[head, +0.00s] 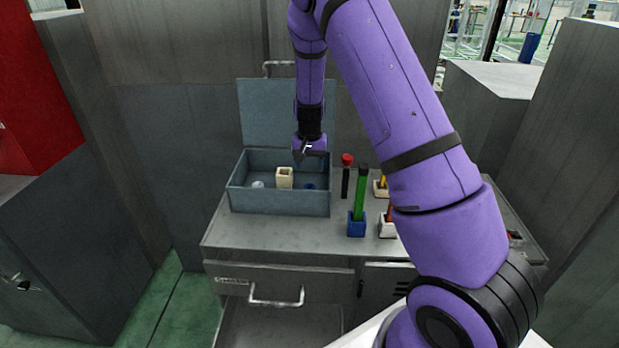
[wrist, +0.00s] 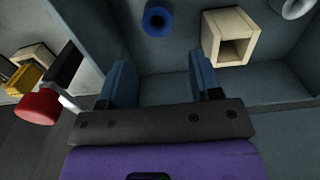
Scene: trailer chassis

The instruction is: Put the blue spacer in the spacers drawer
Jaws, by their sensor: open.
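The blue spacer (head: 309,186) is a short ring lying in the right part of an open grey-blue box (head: 280,203) on the bench. In the wrist view the blue spacer (wrist: 157,20) shows its round hole, ahead of my fingertips. My gripper (head: 311,153) is over the right side of the box, pointing down. In the wrist view my gripper (wrist: 162,78) has its two blue fingers apart with nothing between them. The drawer (head: 320,274) below the bench top has a pull handle (head: 275,302) and a label (head: 232,281) too small to read; it looks shut.
A cream square tube (wrist: 230,38) and a white ring (wrist: 292,8) share the box, whose lid (head: 262,110) stands open behind. Right of the box are a red-topped dark post (head: 346,175) and a green rod (head: 360,190) in a blue holder (head: 356,226).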

